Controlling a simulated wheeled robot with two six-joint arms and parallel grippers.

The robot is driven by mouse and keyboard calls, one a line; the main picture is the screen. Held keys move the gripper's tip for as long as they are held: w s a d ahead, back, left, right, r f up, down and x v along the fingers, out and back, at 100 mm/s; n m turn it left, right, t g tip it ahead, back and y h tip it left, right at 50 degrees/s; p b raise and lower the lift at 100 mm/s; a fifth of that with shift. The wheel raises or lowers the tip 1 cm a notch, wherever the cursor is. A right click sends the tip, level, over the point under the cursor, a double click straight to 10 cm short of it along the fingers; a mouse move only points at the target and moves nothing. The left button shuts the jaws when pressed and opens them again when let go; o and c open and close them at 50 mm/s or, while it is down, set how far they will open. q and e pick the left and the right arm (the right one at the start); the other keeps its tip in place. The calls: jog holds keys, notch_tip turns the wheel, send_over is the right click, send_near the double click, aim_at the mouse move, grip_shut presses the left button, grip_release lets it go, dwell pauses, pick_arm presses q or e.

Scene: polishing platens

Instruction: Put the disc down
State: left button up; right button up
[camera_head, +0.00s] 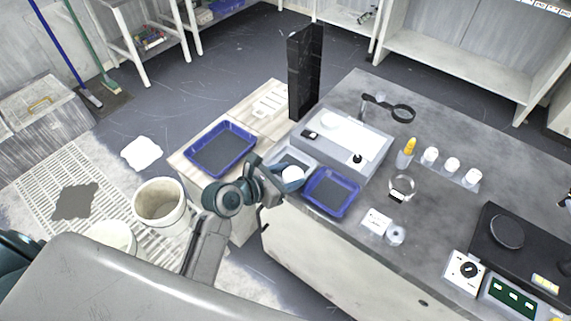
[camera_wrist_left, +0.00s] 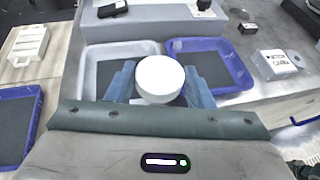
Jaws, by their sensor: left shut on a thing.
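A white round disc (camera_wrist_left: 160,78) is held between the blue fingers of my left gripper (camera_wrist_left: 160,88). In the head view the disc (camera_head: 292,174) shows at the end of my left gripper (camera_head: 285,178), above the tray area by the table's near left edge. A white tray with a dark lining (camera_wrist_left: 92,60) lies below and to the left of the disc in the left wrist view. A blue tray with a dark lining (camera_wrist_left: 246,84) is to its right. The gap between disc and trays cannot be told. My right gripper is not in view.
Another blue tray (camera_head: 249,134) lies on the wooden bench at left. A pale machine with a white platen (camera_head: 378,167) stands behind the trays, beside a black column (camera_head: 303,75).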

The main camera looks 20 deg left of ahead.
pick_arm(q)
jog(key=w, duration=0.2)
jog(key=w+a, duration=0.2)
jog(key=w, duration=0.1)
jog(key=shift+w+a+f, duration=0.15)
jog(key=shift+w+f, duration=0.1)
jog(key=shift+w, duration=0.1)
jog(key=shift+w+f, duration=0.1)
jog(key=shift+f, duration=0.05)
notch_tip(320, 180, down, 3)
jog(key=shift+f, duration=0.15)
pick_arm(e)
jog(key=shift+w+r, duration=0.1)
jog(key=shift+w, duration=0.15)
pick_arm(q)
jog(key=o, duration=0.8)
jog(key=shift+c, duration=0.2)
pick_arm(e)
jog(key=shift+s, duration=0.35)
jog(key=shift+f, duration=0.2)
